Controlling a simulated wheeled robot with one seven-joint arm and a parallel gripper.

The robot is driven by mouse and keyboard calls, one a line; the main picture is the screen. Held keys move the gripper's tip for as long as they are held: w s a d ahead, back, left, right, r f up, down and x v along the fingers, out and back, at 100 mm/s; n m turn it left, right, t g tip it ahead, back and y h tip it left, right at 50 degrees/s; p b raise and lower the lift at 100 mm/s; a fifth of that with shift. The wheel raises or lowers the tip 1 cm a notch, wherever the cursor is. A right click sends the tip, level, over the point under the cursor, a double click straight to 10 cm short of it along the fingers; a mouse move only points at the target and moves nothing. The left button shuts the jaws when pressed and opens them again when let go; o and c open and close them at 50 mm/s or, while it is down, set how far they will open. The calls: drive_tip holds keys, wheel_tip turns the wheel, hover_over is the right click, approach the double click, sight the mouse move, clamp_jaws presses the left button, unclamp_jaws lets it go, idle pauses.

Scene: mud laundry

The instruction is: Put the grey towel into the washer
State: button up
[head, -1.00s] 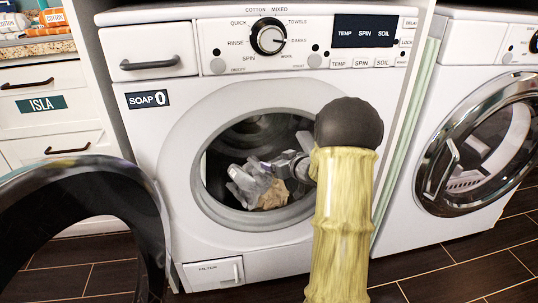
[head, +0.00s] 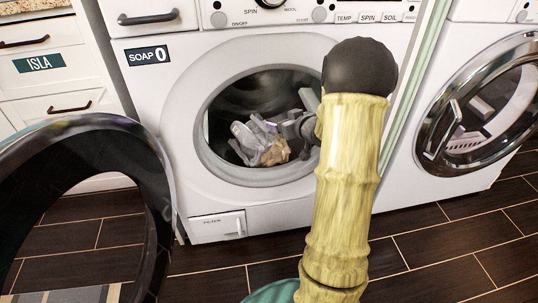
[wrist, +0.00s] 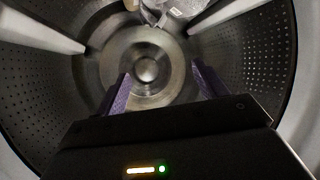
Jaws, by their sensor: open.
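The washer (head: 200,60) stands straight ahead with its round door (head: 90,130) swung open to the left. A light grey cloth, which looks like the grey towel (head: 250,135), lies crumpled inside the drum, with a tan patch or second cloth (head: 275,152) against it. My gripper (wrist: 160,85) is inside the drum, its purple fingers apart with nothing between them. In the wrist view a bit of pale grey cloth (wrist: 182,8) shows at the top edge, apart from the fingers. My arm hides the right part of the opening in the head view.
A second machine (head: 470,110) with a chrome-rimmed round door stands to the right. White drawers (head: 50,75) labelled ISLA are at the left. The dark tiled floor (head: 430,250) is clear at the right front. A striped mat (head: 65,295) lies at the lower left.

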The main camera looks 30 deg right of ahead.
drive_tip(key=s+a+f+m+g+h, duration=0.1)
drive_tip(key=s+a+g, duration=0.9)
drive_tip(key=s+a, duration=1.2)
drive_tip(key=shift+s+a+f+g, duration=0.35)
drive_tip(key=shift+s+f, duration=0.3)
drive_tip(key=shift+s, duration=0.6)
drive_tip(key=w+r+p+v, duration=0.1)
drive_tip(key=w+p+v, duration=0.2)
drive_tip(key=p+v, duration=1.4)
drive_tip(key=w+p+v, duration=0.4)
drive_tip(key=p+v, duration=1.4)
drive_tip(key=p, duration=0.1)
drive_tip(key=w+a+r+p+v, duration=0.1)
drive_tip(key=w+p+v, duration=0.3)
drive_tip(key=p+v, duration=1.3)
drive_tip(key=shift+w+r+p, duration=0.2)
drive_tip(key=shift+r+p, duration=0.35)
drive_tip(key=shift+r, duration=0.1)
